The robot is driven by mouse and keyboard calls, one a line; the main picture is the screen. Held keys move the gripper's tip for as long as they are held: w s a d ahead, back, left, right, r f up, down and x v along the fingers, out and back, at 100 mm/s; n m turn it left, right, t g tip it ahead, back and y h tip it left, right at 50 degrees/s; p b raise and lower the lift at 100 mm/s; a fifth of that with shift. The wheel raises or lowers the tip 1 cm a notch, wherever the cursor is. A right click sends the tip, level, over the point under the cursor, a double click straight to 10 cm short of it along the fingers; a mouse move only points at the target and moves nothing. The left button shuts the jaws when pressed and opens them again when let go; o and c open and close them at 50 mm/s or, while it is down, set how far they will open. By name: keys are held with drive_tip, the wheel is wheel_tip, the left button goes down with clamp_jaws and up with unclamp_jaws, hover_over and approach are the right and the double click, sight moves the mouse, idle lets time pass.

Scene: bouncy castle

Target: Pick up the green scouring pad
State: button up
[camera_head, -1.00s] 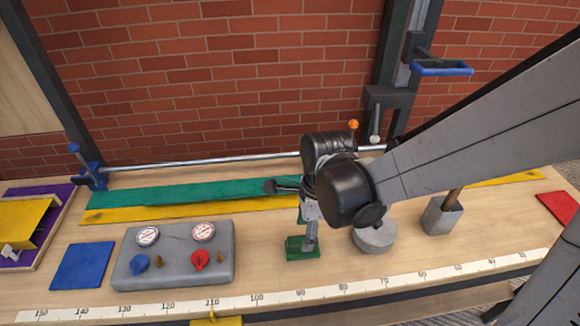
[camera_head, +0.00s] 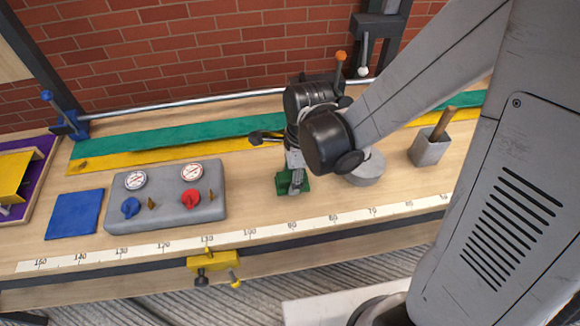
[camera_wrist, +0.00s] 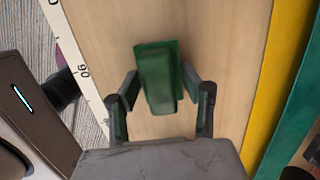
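The green scouring pad (camera_head: 306,184) lies on the wooden bench, a dark green piece with a raised, narrower block on top in the wrist view (camera_wrist: 158,88). My gripper (camera_head: 295,188) points down at the pad in the head view and partly covers it. In the wrist view, the fingertips of my gripper (camera_wrist: 159,82) are apart, one on each side of the pad. Bench wood shows between the fingers and the raised block, so the gripper is open and holds nothing. Whether the fingertips touch the pad's lower edges, I cannot tell.
A grey gauge box (camera_head: 165,208) and a blue pad (camera_head: 75,214) are to the left. A round grey block (camera_head: 366,172) stands close right of my gripper, with a grey holder (camera_head: 430,148) beyond. Green and yellow strips lie behind. A yellow clamp (camera_head: 213,262) is on the front edge.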

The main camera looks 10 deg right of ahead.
sight(290, 175)
clamp_jaws()
drive_tip(key=shift+r, duration=0.5)
wheel_tip(290, 175, up, 4)
drive_tip(key=shift+f+p, duration=0.25)
drive_tip(key=shift+p, duration=0.3)
drive_tip(key=s+a+r+p, duration=0.1)
drive_tip(key=s+a+r, duration=0.5)
drive_tip(key=s, duration=0.3)
drive_tip(key=shift+s+a+r+p, duration=0.15)
drive_tip(key=shift+s+r+p, duration=0.15)
drive_tip(key=shift+s, duration=0.1)
